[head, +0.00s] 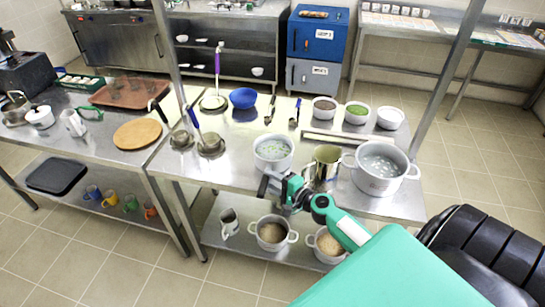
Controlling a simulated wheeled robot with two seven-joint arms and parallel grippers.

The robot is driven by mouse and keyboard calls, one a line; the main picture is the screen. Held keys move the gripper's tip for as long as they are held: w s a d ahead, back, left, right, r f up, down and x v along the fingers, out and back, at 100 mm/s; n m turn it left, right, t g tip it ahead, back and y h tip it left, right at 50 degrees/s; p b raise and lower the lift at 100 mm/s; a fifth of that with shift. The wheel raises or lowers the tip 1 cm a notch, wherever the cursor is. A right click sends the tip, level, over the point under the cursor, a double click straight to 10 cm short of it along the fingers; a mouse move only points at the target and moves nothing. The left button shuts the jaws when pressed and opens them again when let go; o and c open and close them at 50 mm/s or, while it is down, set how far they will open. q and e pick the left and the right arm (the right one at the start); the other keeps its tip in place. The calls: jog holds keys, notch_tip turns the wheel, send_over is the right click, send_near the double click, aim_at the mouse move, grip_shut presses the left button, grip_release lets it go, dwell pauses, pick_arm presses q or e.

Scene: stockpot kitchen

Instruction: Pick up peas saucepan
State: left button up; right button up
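A light grey pan (273,153) with pale greenish contents stands upright on the steel table, near its front edge; it may be the peas saucepan, but the contents are too small to be sure. My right gripper (265,185) is just in front of and below this pan, at the table's front edge. I cannot tell whether it touches the pan or whether its fingers are open. My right arm reaches in from the lower right. My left gripper is not in view.
A large stockpot (380,168) and a steel jug (326,162) stand right of the pan. Behind are a blue bowl (243,98) and a white bowl of green contents (357,113). Ladles (211,143) lie to the left. Two pots (272,233) and a jug (229,223) stand on the lower shelf.

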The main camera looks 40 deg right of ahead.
aim_at(266, 176)
jog(key=shift+r+p+x, duration=0.2)
jog(key=shift+p+x, duration=0.45)
jog(key=shift+x, duration=1.45)
grip_shut()
jog(key=shift+r, duration=0.15)
